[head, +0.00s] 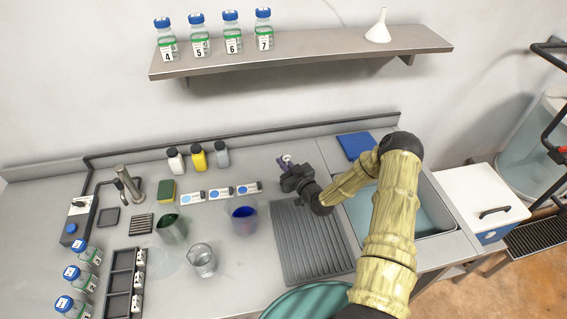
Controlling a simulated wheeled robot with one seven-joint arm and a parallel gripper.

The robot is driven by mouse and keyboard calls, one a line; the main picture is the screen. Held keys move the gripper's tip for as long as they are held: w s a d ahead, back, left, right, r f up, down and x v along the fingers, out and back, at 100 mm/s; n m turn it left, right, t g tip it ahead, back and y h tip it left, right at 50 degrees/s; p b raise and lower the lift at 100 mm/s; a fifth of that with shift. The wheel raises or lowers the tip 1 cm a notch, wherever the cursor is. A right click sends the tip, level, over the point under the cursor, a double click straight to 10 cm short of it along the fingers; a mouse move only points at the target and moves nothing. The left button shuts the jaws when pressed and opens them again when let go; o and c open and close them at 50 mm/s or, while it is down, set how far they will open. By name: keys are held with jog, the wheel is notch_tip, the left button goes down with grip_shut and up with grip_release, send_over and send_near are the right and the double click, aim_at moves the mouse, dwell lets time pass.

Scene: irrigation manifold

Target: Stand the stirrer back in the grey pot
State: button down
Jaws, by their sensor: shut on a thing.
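My gripper (284,165) is near the back of the bench, above the far end of the ribbed drain mat. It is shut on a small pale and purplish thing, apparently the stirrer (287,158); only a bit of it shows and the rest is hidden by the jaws.
A glass beaker (202,261) stands in front of the pot. The ribbed mat (305,255) is bare. A sink (440,215) is at the right.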

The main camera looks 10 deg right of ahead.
jog(key=c, duration=1.6)
grip_release()
jog(key=shift+r+p, duration=0.2)
jog(key=shift+p, duration=0.1)
jog(key=b+v, duration=0.5)
jog(key=v, duration=0.7)
jog(key=shift+f, duration=0.2)
jog(key=shift+w, duration=0.1)
